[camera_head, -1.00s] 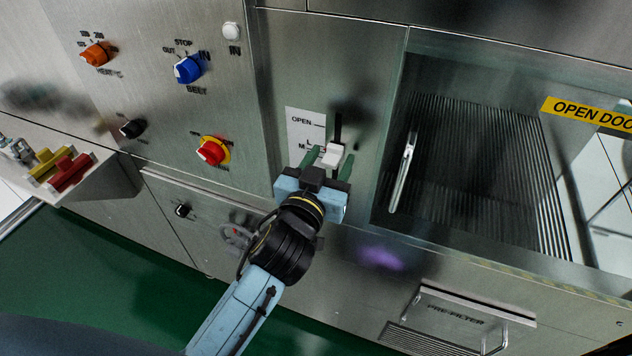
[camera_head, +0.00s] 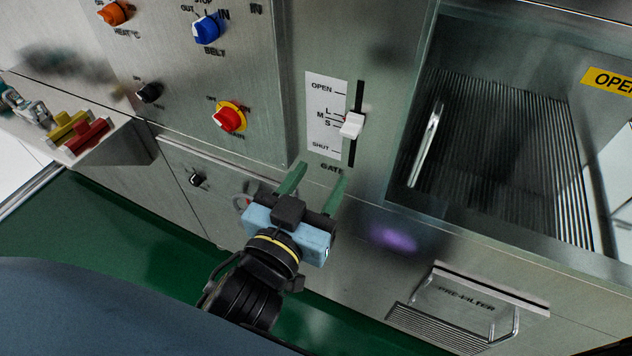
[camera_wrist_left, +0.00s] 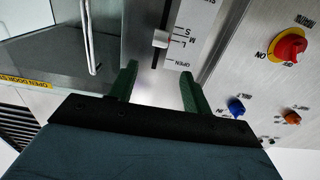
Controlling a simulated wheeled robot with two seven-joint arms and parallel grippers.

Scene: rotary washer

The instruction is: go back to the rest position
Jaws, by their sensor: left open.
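My left gripper (camera_head: 314,190) is open and empty in the head view, in front of the steel panel. Its green fingers are below the gate lever. The white gate lever (camera_head: 352,125) sits in its vertical slot beside the scale marked OPEN to SHUT, at about the M and S marks. In the left wrist view, the lever (camera_wrist_left: 161,39) lies beyond and between the open fingers (camera_wrist_left: 157,88), apart from them. My right gripper is not in view.
Left of the slot are a blue belt knob (camera_head: 208,29), an orange knob (camera_head: 116,12) and a red-yellow switch (camera_head: 229,117). A door handle (camera_head: 427,145) and a pre-filter handle (camera_head: 470,300) stick out on the right. Red and yellow valve handles (camera_head: 84,137) are at far left.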

